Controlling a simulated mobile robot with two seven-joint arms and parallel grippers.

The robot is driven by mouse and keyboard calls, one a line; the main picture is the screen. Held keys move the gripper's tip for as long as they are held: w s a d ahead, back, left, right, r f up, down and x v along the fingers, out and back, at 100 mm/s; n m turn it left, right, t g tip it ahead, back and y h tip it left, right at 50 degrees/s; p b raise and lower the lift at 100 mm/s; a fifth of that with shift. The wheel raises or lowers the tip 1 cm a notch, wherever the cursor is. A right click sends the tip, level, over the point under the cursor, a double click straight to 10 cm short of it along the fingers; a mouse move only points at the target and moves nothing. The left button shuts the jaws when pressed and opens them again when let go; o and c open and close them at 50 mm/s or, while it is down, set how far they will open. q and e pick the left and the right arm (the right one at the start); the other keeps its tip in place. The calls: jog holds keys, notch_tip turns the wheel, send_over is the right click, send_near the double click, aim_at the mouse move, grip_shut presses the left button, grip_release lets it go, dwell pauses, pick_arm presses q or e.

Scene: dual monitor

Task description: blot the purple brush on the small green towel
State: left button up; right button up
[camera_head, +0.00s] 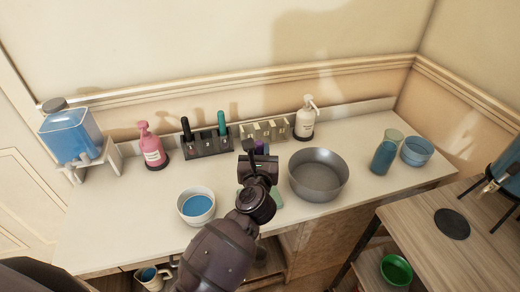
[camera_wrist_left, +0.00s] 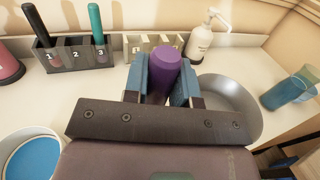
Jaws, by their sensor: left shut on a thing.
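My left gripper (camera_head: 258,158) is shut on the purple brush (camera_wrist_left: 165,76) and holds it over the middle of the counter. In the left wrist view the brush's thick purple handle stands between the two blue fingers (camera_wrist_left: 162,84). In the head view only a bit of purple (camera_head: 261,147) shows behind the gripper; the brush's lower end is hidden. The small green towel (camera_head: 277,198) lies on the counter, mostly covered by my left arm, with a pale green edge showing on its right. I cannot tell whether the brush touches it. My right gripper is not in view.
A dark numbered rack (camera_head: 208,147) holds a black and a green brush. A cream rack (camera_head: 268,130) stands beside it. A grey basin (camera_head: 318,175) is right of my gripper; a bowl of blue liquid (camera_head: 196,206) is left. Pink (camera_head: 151,147) and white (camera_head: 305,118) pump bottles stand behind.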

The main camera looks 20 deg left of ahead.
pick_arm(q)
jog(key=shift+f+b, duration=0.3)
jog(key=shift+f, duration=0.4)
notch_tip(320, 180, down, 2)
jog(key=shift+f+b, duration=0.1)
jog(key=shift+b, duration=0.8)
jog(key=shift+f+b, duration=0.6)
jog(key=shift+r, duration=0.1)
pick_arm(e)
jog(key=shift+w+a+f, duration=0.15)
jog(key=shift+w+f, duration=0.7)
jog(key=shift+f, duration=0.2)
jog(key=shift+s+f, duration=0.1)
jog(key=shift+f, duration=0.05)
pick_arm(q)
jog(key=shift+f, duration=0.25)
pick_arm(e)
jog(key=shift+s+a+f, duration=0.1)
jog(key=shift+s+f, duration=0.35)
pick_arm(q)
jog(key=shift+f, duration=0.1)
jog(key=shift+f+b, duration=0.2)
jog(key=shift+b, duration=0.2)
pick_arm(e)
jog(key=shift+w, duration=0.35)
